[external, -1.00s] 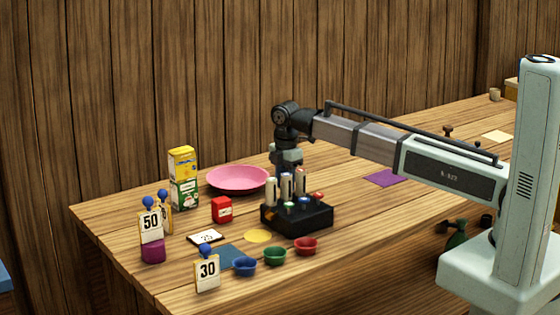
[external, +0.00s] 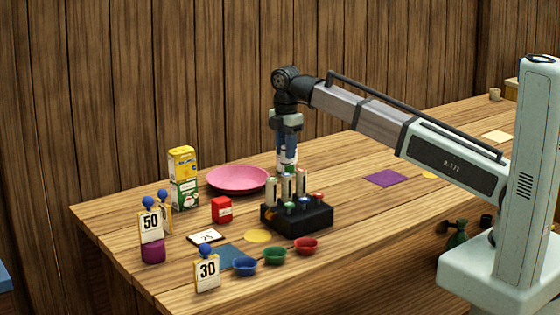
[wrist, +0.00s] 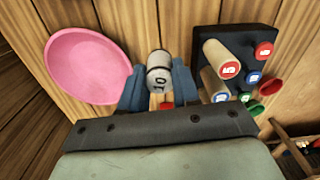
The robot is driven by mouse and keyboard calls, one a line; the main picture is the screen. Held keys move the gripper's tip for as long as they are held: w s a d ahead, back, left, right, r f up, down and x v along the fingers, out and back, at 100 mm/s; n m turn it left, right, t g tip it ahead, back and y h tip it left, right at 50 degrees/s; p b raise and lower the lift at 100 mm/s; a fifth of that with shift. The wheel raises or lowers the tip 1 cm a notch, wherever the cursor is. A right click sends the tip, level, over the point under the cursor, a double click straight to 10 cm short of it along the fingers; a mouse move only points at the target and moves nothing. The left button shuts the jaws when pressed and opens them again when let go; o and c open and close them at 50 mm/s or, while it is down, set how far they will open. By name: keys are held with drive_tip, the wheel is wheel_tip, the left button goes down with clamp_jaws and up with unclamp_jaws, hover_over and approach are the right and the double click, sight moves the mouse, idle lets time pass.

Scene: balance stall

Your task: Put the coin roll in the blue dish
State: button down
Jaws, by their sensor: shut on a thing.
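My gripper (external: 286,150) is shut on a pale coin roll (external: 288,160), held roughly upright above the back of the black rack.
A green dish (external: 274,256) and a red dish (external: 306,246) stand right of the blue one. A pink plate (external: 238,179), a red tin (external: 222,209), stacked boxes (external: 183,178) and number signs (external: 207,270) stand to the left. The table's right side is mostly clear.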

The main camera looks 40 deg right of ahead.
wheel_tip(320, 180, up, 5)
drive_tip(key=shift+f, duration=0.1)
drive_tip(key=s+a+n, duration=0.2)
drive_tip(key=s+a, duration=0.4)
drive_tip(key=a, duration=0.3)
drive_tip(key=s+a+n, duration=0.2)
drive_tip(key=s+a, duration=0.3)
drive_tip(key=a, duration=0.5)
drive_tip(key=n, duration=0.4)
hover_over(245, 267)
drive_tip(key=s+a, duration=0.1)
drive_tip(key=s, duration=0.1)
drive_tip(key=shift+w+f, duration=0.15)
drive_tip(key=shift+f, duration=3.75)
drive_tip(key=shift+w+f, duration=0.1)
drive_tip(key=shift+f, duration=3.75)
drive_tip(key=shift+f, duration=0.1)
drive_tip(key=c, duration=0.8)
unclamp_jaws()
